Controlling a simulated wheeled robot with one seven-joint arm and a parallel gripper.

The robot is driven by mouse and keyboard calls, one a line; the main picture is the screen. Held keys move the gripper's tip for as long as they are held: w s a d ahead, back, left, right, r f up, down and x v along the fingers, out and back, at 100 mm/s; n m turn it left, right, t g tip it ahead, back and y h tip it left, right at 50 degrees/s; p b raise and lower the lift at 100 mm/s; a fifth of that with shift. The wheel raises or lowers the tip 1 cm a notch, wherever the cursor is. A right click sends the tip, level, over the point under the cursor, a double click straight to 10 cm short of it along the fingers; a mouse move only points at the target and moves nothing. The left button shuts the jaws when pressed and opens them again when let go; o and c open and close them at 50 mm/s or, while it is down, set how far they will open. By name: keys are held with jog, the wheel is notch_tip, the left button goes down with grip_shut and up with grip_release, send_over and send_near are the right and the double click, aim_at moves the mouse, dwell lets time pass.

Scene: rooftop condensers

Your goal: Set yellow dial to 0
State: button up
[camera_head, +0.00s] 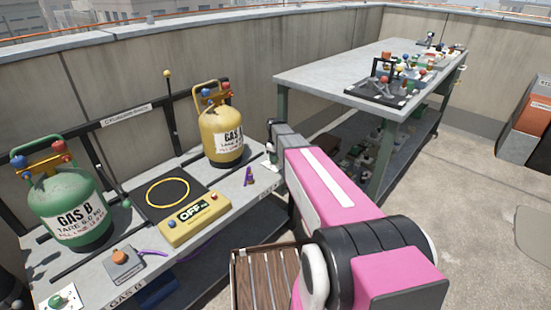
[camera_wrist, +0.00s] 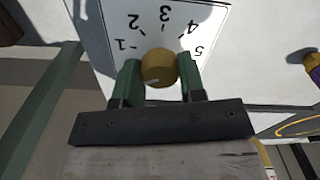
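The yellow dial (camera_wrist: 158,68) is a round knob in front of a white scale plate (camera_wrist: 205,22) in the wrist view. The numbers 1 to 5 show upside down around it; no 0 is visible. A small pale mark shows on the knob's lower left side. My gripper (camera_wrist: 160,76) has one green finger on each side of the knob, both appearing to touch it. In the head view my gripper (camera_head: 271,150) is at the bench's right end, beside the yellow gas cylinder (camera_head: 222,135); the dial is hidden there.
The bench holds a green gas cylinder (camera_head: 68,208), a yellow scale display (camera_head: 195,217) reading OFF, a black pad with a yellow ring (camera_head: 168,193), an orange-button box (camera_head: 122,264) and a small purple item (camera_head: 249,177). A grey table (camera_head: 335,72) with valve parts stands behind.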

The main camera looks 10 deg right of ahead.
jog(key=o, duration=0.4)
jog(key=shift+r, duration=0.1)
notch_tip(320, 180, up, 11)
jog(key=shift+f, duration=0.2)
dwell(0.4)
jog(key=s+f+m, duration=0.2)
jog(key=s+m, duration=0.1)
jog(key=s, duration=0.6)
jog(key=s+f+m, duration=0.3)
jog(key=s+m, duration=0.1)
jog(key=s, duration=0.5)
jog(key=s+f+m, duration=0.3)
jog(key=s, duration=0.6)
jog(key=shift+s+m, duration=0.25)
jog(key=shift+m, duration=0.15)
